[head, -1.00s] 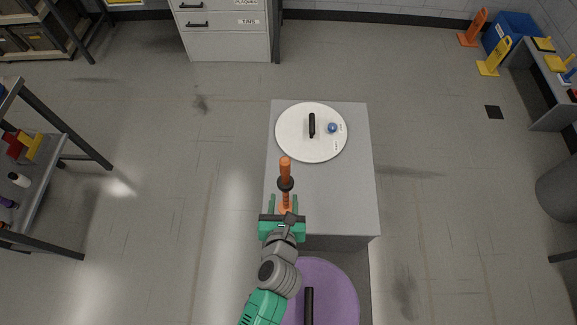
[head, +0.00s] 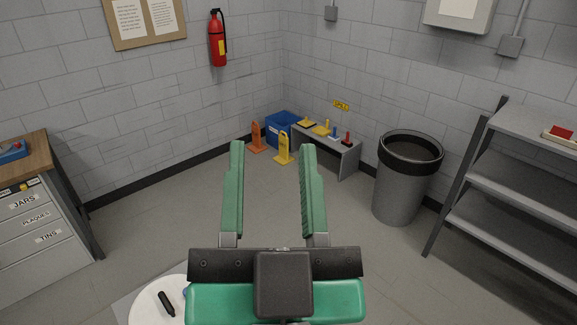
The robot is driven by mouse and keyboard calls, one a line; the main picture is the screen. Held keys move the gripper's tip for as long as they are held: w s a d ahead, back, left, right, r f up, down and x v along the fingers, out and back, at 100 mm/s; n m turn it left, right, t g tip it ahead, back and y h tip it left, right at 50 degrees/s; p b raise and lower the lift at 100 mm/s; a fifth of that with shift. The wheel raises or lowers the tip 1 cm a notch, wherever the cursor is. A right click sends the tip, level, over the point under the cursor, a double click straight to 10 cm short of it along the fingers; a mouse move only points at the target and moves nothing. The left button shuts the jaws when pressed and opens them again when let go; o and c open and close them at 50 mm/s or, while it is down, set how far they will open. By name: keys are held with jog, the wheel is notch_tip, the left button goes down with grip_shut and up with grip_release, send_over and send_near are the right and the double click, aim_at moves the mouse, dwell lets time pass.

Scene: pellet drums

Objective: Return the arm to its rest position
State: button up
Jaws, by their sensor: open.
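My gripper (head: 272,150) fills the lower middle of the head view. Its two green fingers point up and away and stand wide apart, with nothing between them. The black and green gripper body covers the bottom of the view. The rest of the arm is hidden or out of the picture.
A round white disc (head: 148,304) with a black handle (head: 166,303) shows at the bottom, partly hidden by my gripper. A grey bin (head: 400,190) and a shelf rack (head: 505,190) stand at right, a drawer cabinet (head: 42,235) at left. Open floor lies between them.

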notch_tip(320, 180, up, 12)
jog(key=s+d+n+p, duration=0.1)
jog(key=s+p, duration=0.1)
jog(key=p, duration=0.7)
jog(key=shift+d+t+h, duration=0.2)
jog(key=shift+t+h, duration=0.2)
jog(key=shift+f, duration=0.1)
dwell(1.0)
